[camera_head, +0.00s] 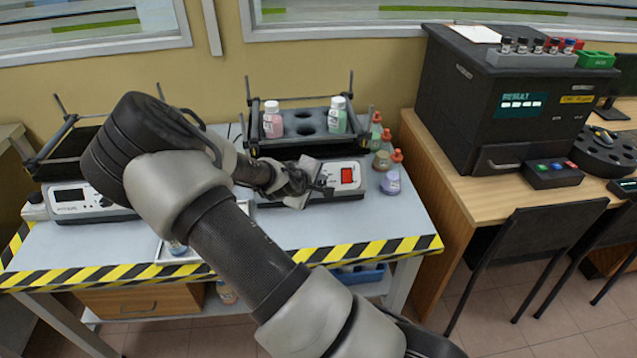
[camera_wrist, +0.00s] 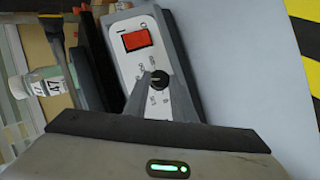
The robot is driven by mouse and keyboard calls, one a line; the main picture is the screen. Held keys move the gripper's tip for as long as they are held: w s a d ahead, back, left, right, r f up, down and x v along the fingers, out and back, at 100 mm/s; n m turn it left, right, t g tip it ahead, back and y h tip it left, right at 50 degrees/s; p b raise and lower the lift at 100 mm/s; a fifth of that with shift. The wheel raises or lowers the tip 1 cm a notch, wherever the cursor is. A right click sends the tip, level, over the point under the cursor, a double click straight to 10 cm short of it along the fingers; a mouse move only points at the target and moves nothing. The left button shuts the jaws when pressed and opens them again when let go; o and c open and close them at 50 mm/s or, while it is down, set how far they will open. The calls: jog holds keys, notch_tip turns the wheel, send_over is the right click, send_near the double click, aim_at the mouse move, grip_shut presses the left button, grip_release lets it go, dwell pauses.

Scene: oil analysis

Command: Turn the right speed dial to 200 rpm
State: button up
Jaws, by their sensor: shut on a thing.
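The right speed dial (camera_wrist: 158,79) is a small dark knob on the white front panel of the right shaker, with printed marks around it. In the wrist view my gripper (camera_wrist: 159,84) is shut on the dial, with a grey finger on each side. The dial's exact setting is too small to read. In the head view my gripper (camera_head: 305,184) is at the shaker's front, left of the red switch (camera_head: 347,175), and my arm hides the dial. The red switch also shows in the wrist view (camera_wrist: 137,40), above the dial.
The right shaker's rack (camera_head: 303,130) holds a pink bottle (camera_head: 272,122) and a green-labelled bottle (camera_head: 338,116). Small bottles (camera_head: 390,182) stand just right of the shaker. A left shaker (camera_head: 75,197) stands beyond my arm. The table's front right is clear behind its striped edge (camera_head: 385,249).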

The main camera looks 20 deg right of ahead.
jog(key=shift+f, duration=0.1)
dwell(0.3)
jog(key=o, duration=1.1)
jog(key=shift+c, duration=0.2)
jog(key=p+v, duration=0.3)
jog(key=v, duration=1.4)
jog(key=shift+s+r+p, duration=0.2)
jog(key=shift+r+p, duration=0.05)
jog(key=shift+p, duration=0.15)
jog(key=shift+a, duration=0.1)
